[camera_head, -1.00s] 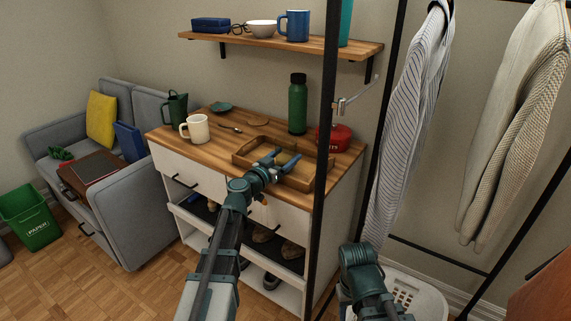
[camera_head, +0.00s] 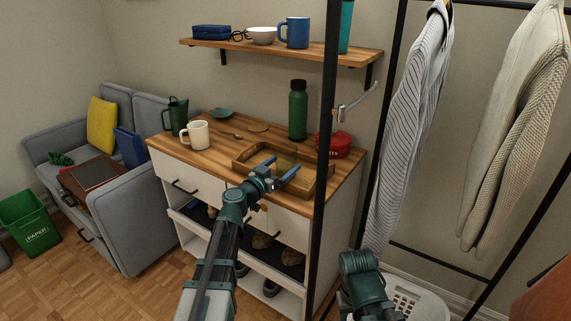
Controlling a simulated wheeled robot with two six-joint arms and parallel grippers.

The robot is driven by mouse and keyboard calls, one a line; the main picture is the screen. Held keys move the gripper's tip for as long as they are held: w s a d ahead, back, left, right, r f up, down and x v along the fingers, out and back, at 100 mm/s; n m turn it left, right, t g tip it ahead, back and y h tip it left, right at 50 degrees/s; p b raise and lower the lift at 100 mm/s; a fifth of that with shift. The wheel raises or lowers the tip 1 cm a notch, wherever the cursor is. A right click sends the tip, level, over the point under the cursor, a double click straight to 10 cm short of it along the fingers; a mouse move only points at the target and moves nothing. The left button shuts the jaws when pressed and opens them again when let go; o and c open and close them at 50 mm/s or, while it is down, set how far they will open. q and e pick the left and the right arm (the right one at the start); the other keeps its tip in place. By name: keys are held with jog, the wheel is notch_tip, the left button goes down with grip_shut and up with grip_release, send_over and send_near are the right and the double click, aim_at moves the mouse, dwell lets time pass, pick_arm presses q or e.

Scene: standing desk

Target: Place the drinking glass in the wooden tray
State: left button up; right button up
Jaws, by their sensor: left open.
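The wooden tray (camera_head: 314,178) lies on the right part of the wooden dresser top. My left gripper (camera_head: 281,170) is open, with its fingers at the tray's near side. A faint, pale see-through shape shows inside the tray just beyond the fingers. It may be the drinking glass, but it is too small and clear to be sure, and I cannot tell whether it touches the fingers. Only links of my right arm show at the lower right; its gripper is out of view.
A white mug (camera_head: 197,135), a dark green pitcher (camera_head: 176,116), a green bottle (camera_head: 298,110) and a red container (camera_head: 335,145) stand on the dresser top (camera_head: 215,152). A black upright post (camera_head: 325,130) rises close to the tray's right. A shelf (camera_head: 270,48) hangs above.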

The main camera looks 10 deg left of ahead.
pick_arm(q)
jog(key=v, duration=1)
jog(key=shift+s, duration=0.1)
